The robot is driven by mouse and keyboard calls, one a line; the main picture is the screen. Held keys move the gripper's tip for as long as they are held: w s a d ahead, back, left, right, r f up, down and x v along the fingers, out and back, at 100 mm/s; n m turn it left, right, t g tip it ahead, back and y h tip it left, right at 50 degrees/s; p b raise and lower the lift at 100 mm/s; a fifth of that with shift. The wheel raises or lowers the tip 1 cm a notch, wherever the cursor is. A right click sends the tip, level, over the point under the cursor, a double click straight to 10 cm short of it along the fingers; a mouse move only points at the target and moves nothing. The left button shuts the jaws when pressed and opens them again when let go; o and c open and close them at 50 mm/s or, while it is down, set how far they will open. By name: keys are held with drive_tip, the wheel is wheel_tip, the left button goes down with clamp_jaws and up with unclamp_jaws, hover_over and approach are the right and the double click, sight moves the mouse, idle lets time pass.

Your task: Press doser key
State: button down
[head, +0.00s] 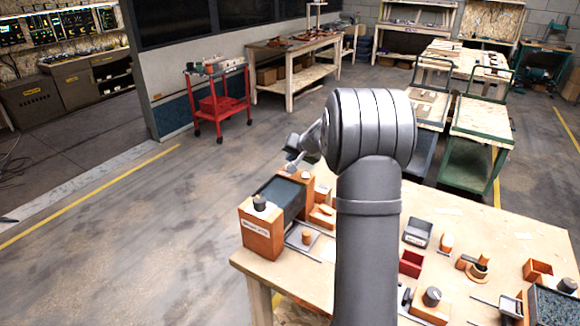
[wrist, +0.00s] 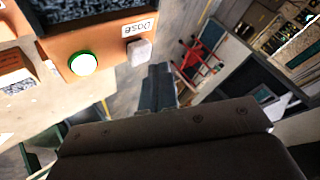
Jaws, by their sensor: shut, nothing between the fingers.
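The doser shows upside down at the top of the wrist view as an orange panel (wrist: 105,55) with a "DOSE" label (wrist: 138,28). A pale, block-shaped key (wrist: 140,52) sits on it beside the label. A round white lamp or button with a green ring (wrist: 83,64) is on the same panel. My gripper (wrist: 158,70) is shut and empty, its fingertips just right of and below the key in the picture. I cannot tell whether they touch it. In the head view my gripper (head: 293,163) is above the orange machine end (head: 294,184) at the table's far left; the key is hidden there.
An orange box with a black knob (head: 262,240) stands at the near end of a dark bin (head: 283,196). The wooden table (head: 480,235) also carries a red open box (head: 411,263) and several small parts. A red cart (head: 218,100) stands on the floor behind.

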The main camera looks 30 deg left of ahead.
drive_tip(key=shift+f, duration=0.1)
drive_tip(key=shift+f, duration=0.35)
drive_tip(key=shift+f, duration=0.45)
idle(0.9)
drive_tip(key=shift+r, duration=0.85)
drive_tip(key=shift+r, duration=0.1)
drive_tip(key=shift+r, duration=2.45)
